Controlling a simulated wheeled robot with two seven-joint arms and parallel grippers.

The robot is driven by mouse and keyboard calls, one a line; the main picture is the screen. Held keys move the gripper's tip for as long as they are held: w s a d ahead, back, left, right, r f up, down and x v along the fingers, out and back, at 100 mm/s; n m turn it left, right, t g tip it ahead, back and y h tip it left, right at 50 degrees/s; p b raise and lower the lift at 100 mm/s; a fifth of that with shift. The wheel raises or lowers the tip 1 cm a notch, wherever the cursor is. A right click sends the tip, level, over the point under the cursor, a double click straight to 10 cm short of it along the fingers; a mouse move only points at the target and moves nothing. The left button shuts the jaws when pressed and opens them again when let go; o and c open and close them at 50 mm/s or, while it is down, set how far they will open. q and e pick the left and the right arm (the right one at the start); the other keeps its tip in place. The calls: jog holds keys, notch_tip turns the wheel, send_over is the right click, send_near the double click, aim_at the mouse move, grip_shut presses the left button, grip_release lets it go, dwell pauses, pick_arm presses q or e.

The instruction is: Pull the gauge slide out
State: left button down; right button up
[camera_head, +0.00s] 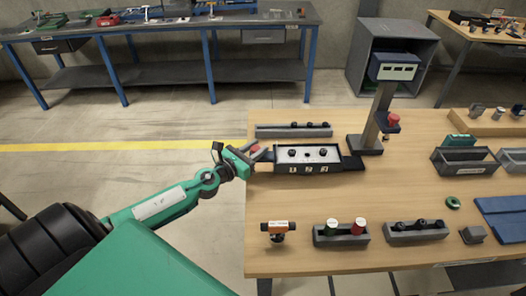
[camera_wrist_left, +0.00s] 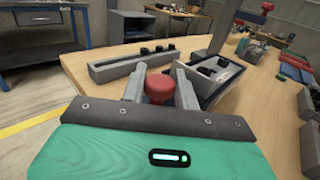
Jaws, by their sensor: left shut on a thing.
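The gauge block (camera_head: 308,169) is a dark box on the wooden table, with a pale top plate, two black knobs and white marks on its front. Its pale top also shows in the left wrist view (camera_wrist_left: 222,76). A red knob (camera_wrist_left: 160,88) stands at its left end. My left gripper (camera_head: 257,152) is at that end, over the table's left edge. In the left wrist view its two grey fingers are shut on the red knob, one on each side. The slide's own body below the knob is mostly hidden. My right gripper is not in view.
A long grey rail (camera_head: 293,131) lies just behind the gauge block. A post with a display (camera_head: 394,67) stands to its right. An orange-topped tool (camera_head: 278,229) and a grey holder (camera_head: 341,237) stand nearer the front. The floor left of the table is clear.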

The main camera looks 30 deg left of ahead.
pick_arm(q)
jog(key=shift+a, duration=0.15)
jog(key=c, duration=1.2)
grip_release()
jog(key=shift+c, duration=0.2)
jog(key=shift+o, duration=0.6)
jog(key=shift+s+a, duration=0.15)
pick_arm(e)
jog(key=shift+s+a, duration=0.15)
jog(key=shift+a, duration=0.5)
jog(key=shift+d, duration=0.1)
pick_arm(q)
jog(key=shift+s+f, duration=0.15)
jog(key=shift+s, duration=0.3)
jog(key=s+a+b, duration=0.2)
jog(key=s+b, duration=0.4)
jog(key=s, duration=0.6)
jog(key=shift+s+a, duration=0.3)
jog(key=shift+s, duration=0.1)
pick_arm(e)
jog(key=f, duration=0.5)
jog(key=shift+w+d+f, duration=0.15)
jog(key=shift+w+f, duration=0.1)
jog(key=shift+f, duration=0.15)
